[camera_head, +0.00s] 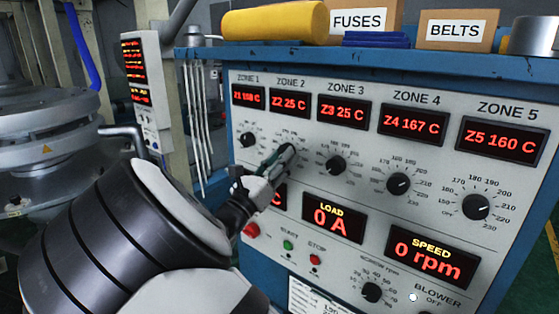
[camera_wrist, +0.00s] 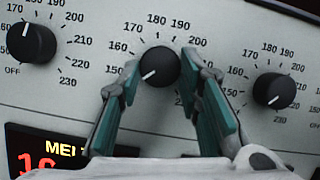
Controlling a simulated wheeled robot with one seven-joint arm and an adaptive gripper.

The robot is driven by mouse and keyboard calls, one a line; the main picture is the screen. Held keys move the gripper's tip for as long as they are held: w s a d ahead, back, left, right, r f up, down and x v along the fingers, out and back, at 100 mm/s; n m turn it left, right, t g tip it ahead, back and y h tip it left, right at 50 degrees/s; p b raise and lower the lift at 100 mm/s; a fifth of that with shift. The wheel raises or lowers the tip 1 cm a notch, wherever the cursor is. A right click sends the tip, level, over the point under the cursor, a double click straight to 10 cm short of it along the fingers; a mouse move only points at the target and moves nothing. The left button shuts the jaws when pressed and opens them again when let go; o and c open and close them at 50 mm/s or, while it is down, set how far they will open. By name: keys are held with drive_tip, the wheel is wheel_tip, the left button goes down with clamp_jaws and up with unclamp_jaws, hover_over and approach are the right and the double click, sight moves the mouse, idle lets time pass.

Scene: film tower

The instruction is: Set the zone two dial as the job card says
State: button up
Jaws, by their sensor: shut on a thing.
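The zone two dial (camera_wrist: 159,67) is a round black knob with a white pointer line, ringed by numbers, in the wrist view. Its pointer aims down-left, below the 150 side of the scale. My gripper (camera_wrist: 168,78) has its green-padded fingers on either side of this knob, shut on it. In the head view my gripper (camera_head: 272,172) hides most of that dial. The zone two display (camera_head: 290,103) reads Z2 25 C. A white card (camera_head: 318,299) with print shows at the bottom edge, cut off; only bits such as "190" are legible.
The zone one dial (camera_wrist: 32,42) and zone three dial (camera_wrist: 273,90) flank the fingers. Zone four (camera_head: 398,184) and zone five (camera_head: 476,207) dials are further right. Red and green buttons (camera_head: 288,245) sit below my gripper. Load reads 0 A, speed 0 rpm.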

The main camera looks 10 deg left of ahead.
drive_tip(key=shift+m, duration=0.3)
drive_tip(key=m+g+b, duration=0.1)
drive_tip(key=m+g, duration=0.2)
drive_tip(key=m, duration=0.6)
drive_tip(key=r+m+g+h, duration=0.1)
drive_tip(key=m+g, duration=0.2)
drive_tip(key=m, duration=0.6)
drive_tip(key=a+m+g+h+b, duration=0.1)
drive_tip(key=m+g, duration=0.2)
drive_tip(key=m, duration=0.5)
drive_tip(key=shift+w+r+m+b, duration=0.3)
drive_tip(key=shift+m, duration=0.1)
drive_tip(key=shift+s+d+r+m+y+p, duration=0.1)
drive_tip(key=shift+m+y+p, duration=0.45)
drive_tip(key=shift+m, duration=0.7)
drive_tip(key=shift+s+r+m+y+p, duration=0.1)
drive_tip(key=shift+m+y+p, duration=0.4)
drive_tip(key=shift+m, duration=0.75)
drive_tip(key=shift+w+y, duration=0.1)
drive_tip(key=shift+y, duration=0.15)
drive_tip(key=o, duration=1.1)
drive_tip(key=shift+o, duration=0.2)
